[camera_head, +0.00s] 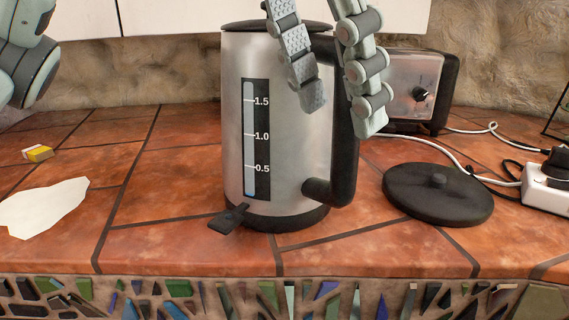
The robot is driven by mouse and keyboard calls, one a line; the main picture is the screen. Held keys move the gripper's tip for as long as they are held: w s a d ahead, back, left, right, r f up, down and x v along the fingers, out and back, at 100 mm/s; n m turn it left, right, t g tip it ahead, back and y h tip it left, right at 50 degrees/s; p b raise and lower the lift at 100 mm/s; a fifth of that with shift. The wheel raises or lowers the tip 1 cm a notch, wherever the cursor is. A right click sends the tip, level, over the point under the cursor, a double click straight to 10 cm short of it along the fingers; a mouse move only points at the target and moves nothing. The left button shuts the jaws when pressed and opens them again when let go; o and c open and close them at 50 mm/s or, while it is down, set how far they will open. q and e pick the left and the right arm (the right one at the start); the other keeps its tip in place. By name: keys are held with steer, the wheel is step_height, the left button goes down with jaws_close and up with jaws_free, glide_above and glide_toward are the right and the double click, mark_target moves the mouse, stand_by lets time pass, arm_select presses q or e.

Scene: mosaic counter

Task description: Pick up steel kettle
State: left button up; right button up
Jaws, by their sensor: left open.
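The steel kettle (295,155) stands upright on the tiled counter in the middle of the view. It has a black base, a black handle on its right side and a water gauge on its front. My left gripper (341,119) hangs down from the top edge at the kettle's upper right. Its two fingers are apart. One finger overlaps the steel body in the picture, the other is just right of the handle, and the handle shows between them. I cannot tell whether either finger touches it. The top of the gripper is cut off. My right gripper is not in view.
A toaster (414,92) stands behind, with cables running to a white power strip (546,187). A yellow block (38,153) and a pale flat sheet (44,207) lie left.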

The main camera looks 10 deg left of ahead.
mark_target(346, 135)
arm_select(q)
steer(key=x, duration=0.5)
steer(key=shift+w+f, duration=0.15)
steer(key=shift+w, duration=0.1)
jaws_close()
steer(key=shift+w, duration=0.1)
stand_by(0.4)
